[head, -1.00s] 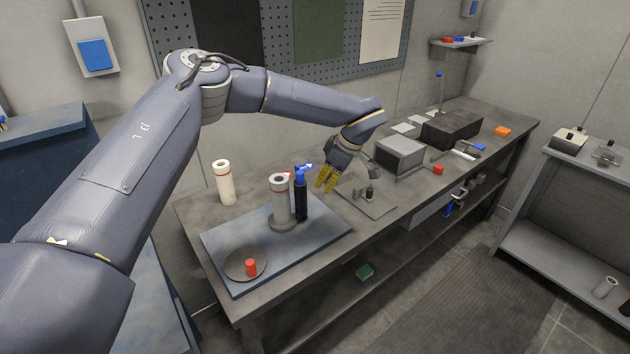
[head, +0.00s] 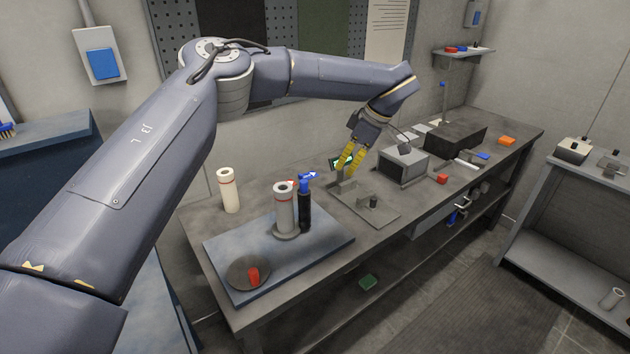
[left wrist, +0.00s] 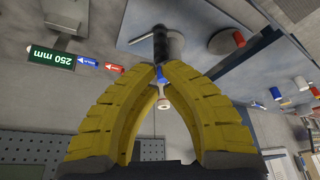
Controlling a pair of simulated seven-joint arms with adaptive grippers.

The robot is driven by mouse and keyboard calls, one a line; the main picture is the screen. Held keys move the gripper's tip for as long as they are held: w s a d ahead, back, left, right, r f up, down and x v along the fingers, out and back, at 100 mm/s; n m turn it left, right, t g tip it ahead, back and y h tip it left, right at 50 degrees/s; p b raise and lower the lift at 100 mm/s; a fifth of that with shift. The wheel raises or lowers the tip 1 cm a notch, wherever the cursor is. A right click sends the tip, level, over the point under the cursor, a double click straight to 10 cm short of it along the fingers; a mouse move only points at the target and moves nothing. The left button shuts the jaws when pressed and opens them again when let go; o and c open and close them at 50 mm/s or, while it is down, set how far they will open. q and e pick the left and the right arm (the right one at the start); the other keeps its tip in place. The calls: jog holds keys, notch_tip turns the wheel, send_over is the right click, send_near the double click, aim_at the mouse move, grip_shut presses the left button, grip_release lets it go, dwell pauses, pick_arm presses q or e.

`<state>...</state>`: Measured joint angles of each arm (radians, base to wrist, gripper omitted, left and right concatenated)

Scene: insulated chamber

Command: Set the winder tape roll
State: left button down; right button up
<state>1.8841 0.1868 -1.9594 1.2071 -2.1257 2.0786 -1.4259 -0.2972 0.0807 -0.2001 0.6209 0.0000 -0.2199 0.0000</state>
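My right gripper is out of view.
A round plate (head: 238,272) with a red piece (head: 253,277) lies at the board's front. A grey fixture plate (head: 360,211) lies right of the board, then a grey box (head: 403,168). A green "250 mm" label (left wrist: 50,58) shows in the left wrist view.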

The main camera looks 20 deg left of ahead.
aim_at(309, 195)
pick_arm(q)
jog(key=a+f, duration=0.7)
jog(key=f, duration=0.2)
jog(key=shift+w+a, duration=0.3)
dwell(0.4)
jog(key=shift+s+a+m, duration=0.25)
jog(key=shift+a+m, duration=0.25)
jog(key=shift+a, duration=0.4)
jog(key=shift+d, duration=0.15)
